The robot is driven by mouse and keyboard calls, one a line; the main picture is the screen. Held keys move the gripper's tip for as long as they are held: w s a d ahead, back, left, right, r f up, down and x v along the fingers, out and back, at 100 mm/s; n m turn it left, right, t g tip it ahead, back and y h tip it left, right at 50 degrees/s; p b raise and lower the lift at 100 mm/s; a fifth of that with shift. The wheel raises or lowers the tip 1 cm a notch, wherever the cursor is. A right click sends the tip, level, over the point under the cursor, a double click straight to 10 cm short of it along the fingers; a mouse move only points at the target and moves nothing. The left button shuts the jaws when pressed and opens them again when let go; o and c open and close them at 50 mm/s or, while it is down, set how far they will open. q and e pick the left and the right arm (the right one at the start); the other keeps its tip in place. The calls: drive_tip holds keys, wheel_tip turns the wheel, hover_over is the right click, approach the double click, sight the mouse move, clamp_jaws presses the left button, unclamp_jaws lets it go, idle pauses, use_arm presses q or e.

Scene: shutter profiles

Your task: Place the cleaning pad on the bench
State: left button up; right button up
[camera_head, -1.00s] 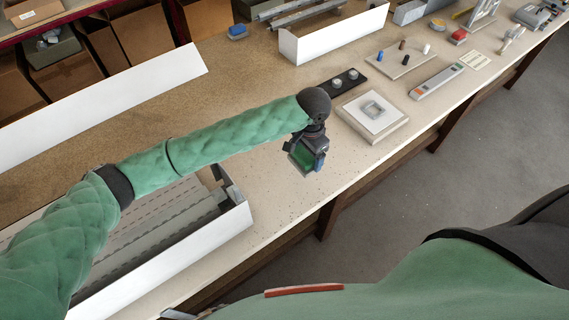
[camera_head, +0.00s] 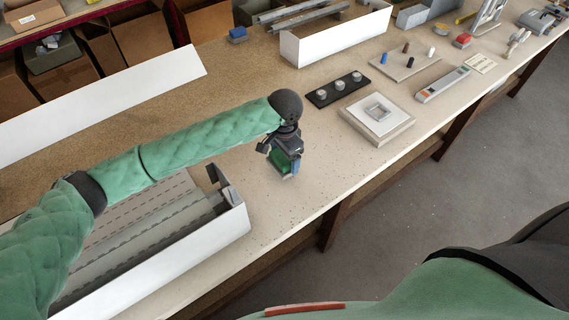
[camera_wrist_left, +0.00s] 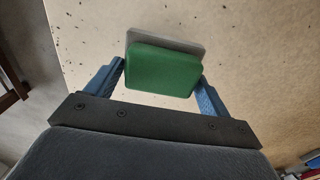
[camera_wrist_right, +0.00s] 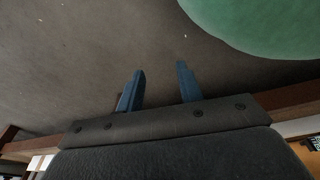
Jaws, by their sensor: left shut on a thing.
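The cleaning pad (camera_wrist_left: 162,70) is a green block with a grey layer, held between the two blue fingers of my left gripper (camera_wrist_left: 161,82). In the head view the pad (camera_head: 281,160) shows under my left gripper (camera_head: 284,166), over the bench (camera_head: 310,205) near its front edge. I cannot tell whether the pad touches the bench top. My right gripper (camera_wrist_right: 159,88) is open and empty in the right wrist view, with grey floor beyond it.
A white box of grey profiles (camera_head: 205,255) stands left of the left gripper. A black strip with several round knobs (camera_head: 339,87) and a square plate (camera_head: 378,118) lie to the right. The bench around the gripper is clear, with loose specks.

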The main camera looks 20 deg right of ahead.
sight(284, 162)
use_arm(q)
wheel_tip(284, 162, down, 3)
drive_tip(key=shift+r+b, duration=0.1)
drive_tip(key=shift+b, duration=1.1)
use_arm(e)
drive_tip(key=w+a+r, duration=0.2)
drive_tip(key=w+r, duration=0.2)
drive_tip(key=shift+w+a, duration=0.2)
use_arm(q)
drive_tip(key=shift+f, duration=0.25)
drive_tip(key=o, duration=0.9)
use_arm(e)
drive_tip(key=shift+d, duration=0.1)
use_arm(q)
drive_tip(key=shift+r+b, duration=0.35)
drive_tip(key=shift+r, duration=0.05)
wheel_tip(284, 162, up, 10)
drive_tip(key=b, duration=0.3)
drive_tip(key=shift+r, duration=0.15)
drive_tip(key=shift+r+b, duration=0.35)
drive_tip(key=shift+r, duration=0.2)
use_arm(e)
drive_tip(key=w+a+r, duration=0.2)
drive_tip(key=a+r, duration=0.1)
drive_tip(key=r, duration=0.6)
drive_tip(key=shift+w+r+g+y, duration=0.2)
drive_tip(key=shift+g+y, duration=0.1)
drive_tip(key=shift+g, duration=0.1)
